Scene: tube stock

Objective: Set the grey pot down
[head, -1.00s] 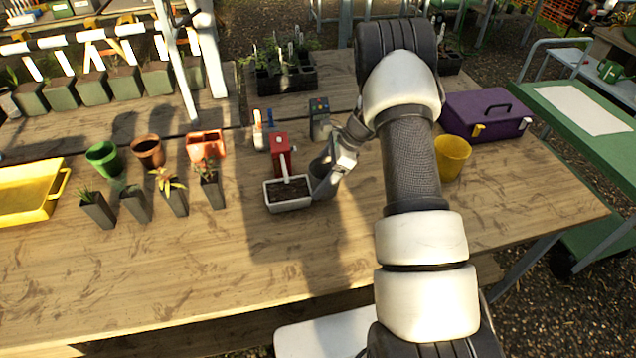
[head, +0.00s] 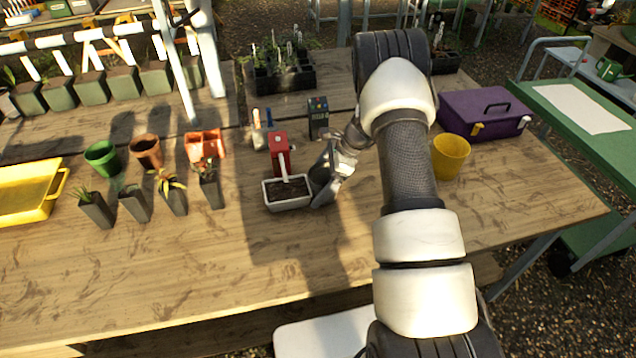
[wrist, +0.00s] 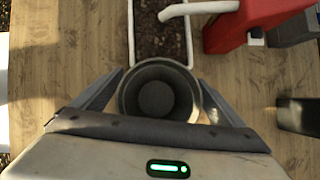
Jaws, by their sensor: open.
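The grey pot (wrist: 158,92) is round and empty inside, seen from above in the wrist view. It stands between the two fingers of my gripper (wrist: 160,84), which are open, one on each side of it. In the head view my gripper (head: 326,182) is low over the wooden bench, just right of the white soil tray, and mostly hides the pot. The pot is close to the tray's near end in the wrist view. Its base is hidden, so I cannot see its contact with the bench.
The white tray (head: 287,206) of soil has a red device (head: 280,146) with a white spout behind it. A dark device (head: 318,118) stands farther back. A yellow pot (head: 451,157) and purple toolbox (head: 486,112) are right. Small potted plants stand left. The front bench is clear.

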